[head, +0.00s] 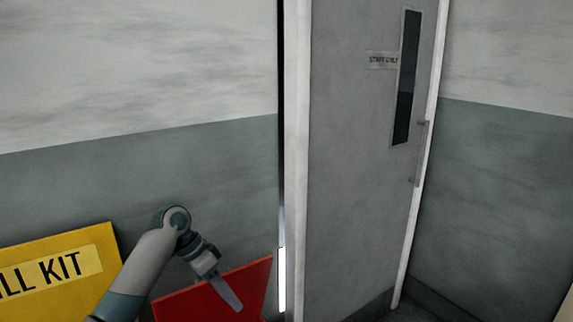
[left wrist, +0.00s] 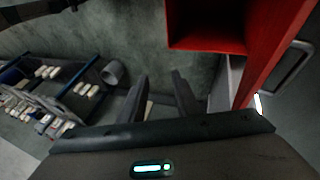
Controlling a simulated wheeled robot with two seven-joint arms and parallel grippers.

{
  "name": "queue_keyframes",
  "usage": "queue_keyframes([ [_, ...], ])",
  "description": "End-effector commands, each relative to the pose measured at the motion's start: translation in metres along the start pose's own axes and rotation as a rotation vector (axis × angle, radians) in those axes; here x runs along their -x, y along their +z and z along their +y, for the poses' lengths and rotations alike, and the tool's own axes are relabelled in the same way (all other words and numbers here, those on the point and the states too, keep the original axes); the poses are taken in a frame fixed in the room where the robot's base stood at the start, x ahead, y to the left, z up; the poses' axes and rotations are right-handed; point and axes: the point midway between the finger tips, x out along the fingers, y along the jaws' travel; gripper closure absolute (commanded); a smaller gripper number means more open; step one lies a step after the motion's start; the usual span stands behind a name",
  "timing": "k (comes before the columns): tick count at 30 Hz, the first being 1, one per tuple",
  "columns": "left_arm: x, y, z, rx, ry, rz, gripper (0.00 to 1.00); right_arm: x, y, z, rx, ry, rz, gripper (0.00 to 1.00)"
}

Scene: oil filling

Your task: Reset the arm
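My left arm comes in from the lower left of the head view and bends at a round joint. My left gripper (head: 229,294) points down and right, in front of the red box (head: 180,308) in that view. In the left wrist view its two fingers (left wrist: 160,100) stand apart with nothing between them, so it is open and empty. The open red box (left wrist: 207,40) shows at the top right of that view, apart from the fingers. My right gripper is not in view.
A yellow spill kit box (head: 60,285) stands at the lower left. A grey door (head: 355,150) with a narrow window and a handle (head: 419,150) is at centre right. Shelving with several small items (left wrist: 50,90) shows at the left of the wrist view.

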Motion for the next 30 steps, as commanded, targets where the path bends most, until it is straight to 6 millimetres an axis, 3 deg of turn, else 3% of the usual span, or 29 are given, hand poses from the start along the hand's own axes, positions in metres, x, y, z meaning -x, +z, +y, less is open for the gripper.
queue_keyframes([
  [8, -0.039, 0.022, 0.004, 0.026, -0.022, -0.003, 0.71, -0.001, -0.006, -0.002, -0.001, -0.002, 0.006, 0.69],
  [14, -0.081, 0.051, 0.012, 0.060, -0.052, -0.003, 0.71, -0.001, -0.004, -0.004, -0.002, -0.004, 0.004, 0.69],
  [21, -0.148, 0.109, 0.036, 0.135, -0.117, 0.012, 0.71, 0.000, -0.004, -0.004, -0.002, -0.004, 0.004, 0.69],
  [30, -0.203, 0.191, 0.077, 0.257, -0.223, 0.042, 0.71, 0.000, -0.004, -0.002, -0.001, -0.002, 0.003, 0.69],
])
